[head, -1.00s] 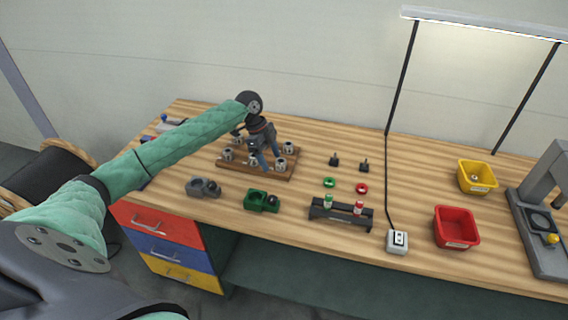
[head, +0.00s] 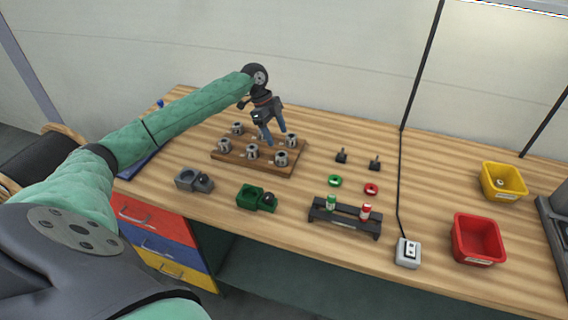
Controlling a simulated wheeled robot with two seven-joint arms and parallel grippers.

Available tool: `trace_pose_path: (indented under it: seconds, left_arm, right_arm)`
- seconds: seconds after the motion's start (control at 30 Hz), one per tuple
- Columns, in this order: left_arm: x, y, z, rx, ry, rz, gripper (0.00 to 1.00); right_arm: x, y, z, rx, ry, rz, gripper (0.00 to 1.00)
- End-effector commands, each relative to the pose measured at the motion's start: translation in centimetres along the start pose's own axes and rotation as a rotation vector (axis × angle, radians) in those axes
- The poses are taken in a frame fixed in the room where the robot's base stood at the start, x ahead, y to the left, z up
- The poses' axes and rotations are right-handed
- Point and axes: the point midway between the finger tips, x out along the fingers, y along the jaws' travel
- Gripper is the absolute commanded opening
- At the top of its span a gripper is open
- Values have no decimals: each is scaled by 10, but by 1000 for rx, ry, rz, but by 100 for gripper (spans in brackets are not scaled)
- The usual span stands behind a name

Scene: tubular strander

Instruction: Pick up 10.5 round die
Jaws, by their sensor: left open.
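Several round metal dies stand on a wooden board on the bench; one is at the front middle (head: 252,152), one at the front right (head: 281,158), one at the front left (head: 224,145). The wooden board (head: 232,161) has small labels too small to read, so I cannot tell which die is the 10.5 one. My left gripper (head: 276,141) is open and empty. Its fingers point down over the back right part of the board, near the back right die (head: 291,140). I cannot tell whether they touch anything. My right gripper is out of view.
A grey block (head: 187,178) and a green block (head: 248,196) stand in front of the board. A black rack (head: 343,219) holds a green and a red item. Red bin (head: 478,239) and yellow bin (head: 503,181) stand right.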

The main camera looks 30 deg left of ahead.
Motion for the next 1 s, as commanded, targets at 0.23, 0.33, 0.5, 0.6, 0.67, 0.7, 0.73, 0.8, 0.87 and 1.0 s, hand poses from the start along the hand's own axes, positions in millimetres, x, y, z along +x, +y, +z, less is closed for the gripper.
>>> trace_pose_path:
  seconds: [0.23,0.33,0.5,0.6,0.67,0.7,0.73,0.8,0.87,1.0]
  left_arm:
    - [18,0,7,0,0,0,65]
    - [21,0,7,0,0,1,65]
    - [34,1,6,0,0,1,65]
    - [42,1,6,0,1,0,65]
    - [44,2,6,0,1,0,65]
    - [46,2,6,0,1,0,65]
    - [47,3,6,0,1,1,65]
    - [52,4,7,-1,0,2,65]
    - [56,5,7,-1,-1,2,65]
    - [68,8,8,-2,0,2,65]
  right_arm:
    - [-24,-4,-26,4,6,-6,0]
    - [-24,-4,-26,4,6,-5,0]
    - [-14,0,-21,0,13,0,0]
    - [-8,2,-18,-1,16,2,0]
    - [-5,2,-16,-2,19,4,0]
    - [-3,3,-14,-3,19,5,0]
    - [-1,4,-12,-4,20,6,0]
    - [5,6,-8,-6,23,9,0]
    - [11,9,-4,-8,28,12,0]
    - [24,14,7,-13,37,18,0]
